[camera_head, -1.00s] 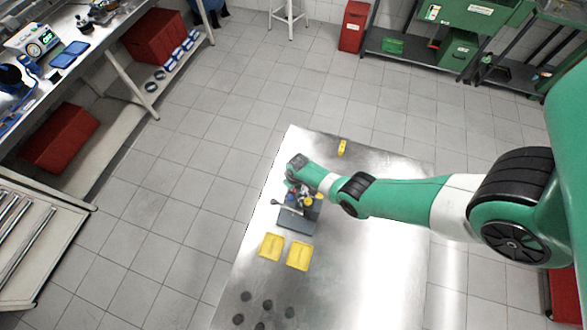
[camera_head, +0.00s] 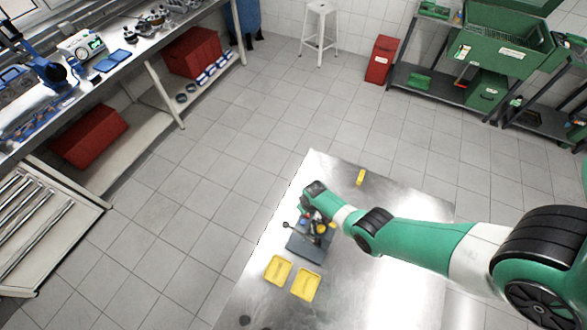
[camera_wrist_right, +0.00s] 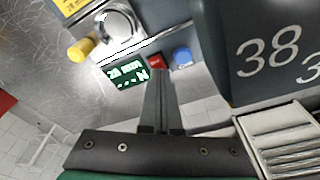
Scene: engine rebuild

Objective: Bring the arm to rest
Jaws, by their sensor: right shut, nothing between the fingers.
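My right arm (camera_head: 430,243) comes in from the right over the steel table in the head view. Its wrist end hangs over a small dark grey base (camera_head: 308,248) with small coloured parts on it, and partly hides them. In the right wrist view my right gripper (camera_wrist_right: 158,78) has its two fingers together, with nothing between them. Its tips appear close to a green lit display (camera_wrist_right: 124,74) and a red button (camera_wrist_right: 155,61); I cannot tell whether they touch. My left gripper is not in view.
Two yellow trays (camera_head: 306,284) and a small yellow part (camera_head: 360,177) sit on the steel table (camera_head: 385,290). In the right wrist view a dark block marked 38 (camera_wrist_right: 265,50) stands close right of the fingers. A blue button (camera_wrist_right: 182,56) and yellow knob (camera_wrist_right: 81,49) are near.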

